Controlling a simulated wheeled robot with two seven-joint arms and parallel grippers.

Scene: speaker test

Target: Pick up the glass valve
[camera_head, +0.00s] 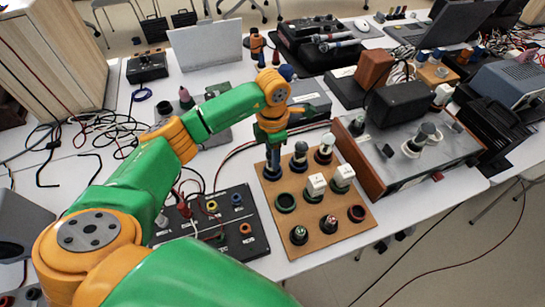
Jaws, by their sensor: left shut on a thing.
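My left gripper (272,147) points down over the back left corner of a brown board (340,240). It is shut on a slim dark valve (272,168) that stands upright at that corner. The gripper hides the valve's upper part, and I cannot tell whether its base is clear of the board. Two more upright valves with pale tops, a left one (300,155) and a right one (325,148), stand along the board's back edge. My right gripper is not in view.
White blocks (317,185) and dark round sockets (285,202) occupy the board. A wood-sided device (400,150) stands close on the right. A black panel with coloured jacks (237,200) lies to the left. Loose cables (120,130) cover the table's left part.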

